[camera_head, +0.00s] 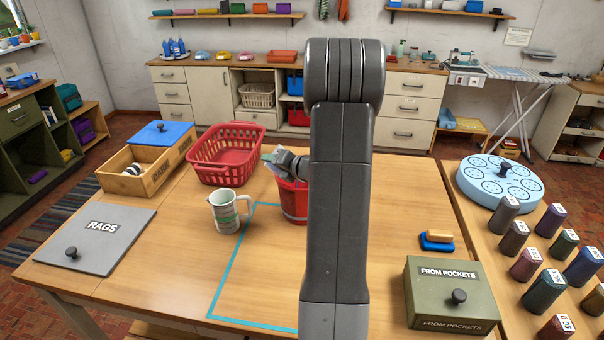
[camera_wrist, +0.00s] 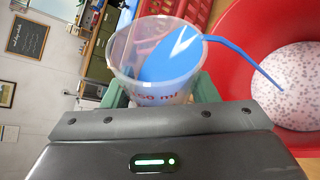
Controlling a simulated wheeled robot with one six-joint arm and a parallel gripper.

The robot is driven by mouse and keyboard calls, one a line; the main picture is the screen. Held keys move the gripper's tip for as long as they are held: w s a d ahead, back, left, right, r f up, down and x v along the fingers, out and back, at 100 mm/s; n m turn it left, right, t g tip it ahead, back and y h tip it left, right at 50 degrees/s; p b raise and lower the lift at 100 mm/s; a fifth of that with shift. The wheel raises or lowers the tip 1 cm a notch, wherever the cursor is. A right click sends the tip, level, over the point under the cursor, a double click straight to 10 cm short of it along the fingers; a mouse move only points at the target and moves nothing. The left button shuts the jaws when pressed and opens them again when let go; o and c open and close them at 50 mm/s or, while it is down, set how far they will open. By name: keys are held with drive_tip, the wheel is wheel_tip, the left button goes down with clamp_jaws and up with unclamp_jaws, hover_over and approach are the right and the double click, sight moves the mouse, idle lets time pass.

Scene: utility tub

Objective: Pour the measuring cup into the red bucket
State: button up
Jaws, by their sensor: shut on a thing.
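My gripper (camera_wrist: 160,95), with green fingers, is shut on the clear measuring cup (camera_wrist: 125,50), marked in red with "ml". The cup is tilted and holds blue liquid (camera_wrist: 168,52). A thin blue stream runs over its rim, down to the right, into the red bucket (camera_wrist: 235,75). White, dark-speckled contents (camera_wrist: 290,88) show inside the bucket. In the head view the bucket (camera_head: 292,204) stands on the table, partly hidden by my arm. The gripper and cup are mostly hidden there, above the bucket's rim.
A pale mug (camera_head: 226,212) stands left of the bucket, with a red basket (camera_head: 222,160) behind it. A wooden box (camera_head: 125,182), a grey RAGS lid (camera_head: 95,243) and a green FROM POCKETS box (camera_head: 450,290) are also on the table. The front middle is clear, inside a teal outline.

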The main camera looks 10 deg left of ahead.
drive_tip(key=shift+f+m, duration=0.15)
drive_tip(key=shift+m, duration=0.15)
idle(0.4)
drive_tip(key=shift+r+m+y+p, duration=0.5)
drive_tip(key=shift+m+p, duration=0.1)
drive_tip(key=shift+p, duration=0.2)
idle(0.5)
drive_tip(key=shift+f+m+g+y, duration=0.4)
drive_tip(key=shift+m+y, duration=0.1)
drive_tip(key=shift+m, duration=0.2)
idle(0.7)
drive_tip(key=shift+w+d+r+m+y, duration=0.3)
drive_tip(key=shift+w+d+r+m, duration=0.15)
drive_tip(key=shift+w+d+m, duration=0.2)
idle(0.7)
drive_tip(key=shift+w+d+f+m+y, duration=0.1)
drive_tip(key=shift+d+f+m+y, duration=0.1)
drive_tip(key=shift+f+m+y, duration=0.35)
idle(0.8)
drive_tip(key=shift+d+r+m, duration=0.1)
drive_tip(key=shift+r+m, duration=0.3)
drive_tip(key=shift+m, duration=0.1)
idle(0.3)
